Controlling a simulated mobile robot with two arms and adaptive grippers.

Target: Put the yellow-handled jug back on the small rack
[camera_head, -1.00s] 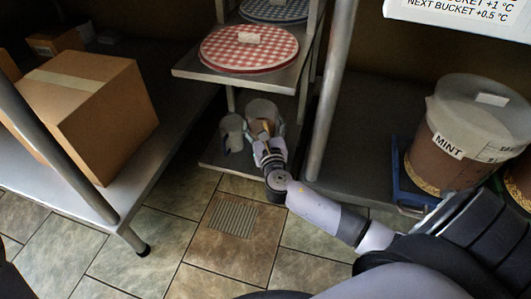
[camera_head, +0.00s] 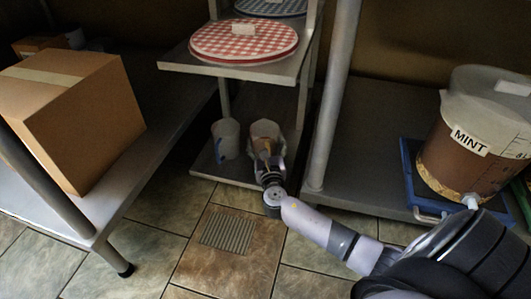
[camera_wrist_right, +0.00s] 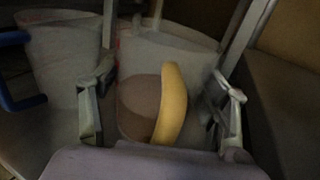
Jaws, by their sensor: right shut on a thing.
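The yellow-handled jug (camera_head: 265,127) is a pale, translucent container on the right side of the small rack's low shelf (camera_head: 215,174). My right gripper (camera_head: 268,157) is at its near side, shut on it. In the right wrist view, the yellow handle (camera_wrist_right: 171,103) stands between the two fingers of the right gripper (camera_wrist_right: 160,95), with a brown round shape beside it. The jug's pale wall (camera_wrist_right: 180,52) rises behind. Whether its base touches the shelf is hidden by the gripper. My left gripper is not in view.
A blue-handled jug (camera_head: 227,136) stands close on the left. The rack's upper shelf (camera_head: 230,71) holds a red checkered lid (camera_head: 225,45). A metal post (camera_head: 332,110) rises right of the rack. The MINT bucket (camera_head: 440,155) is farther right, a cardboard box (camera_head: 95,110) left.

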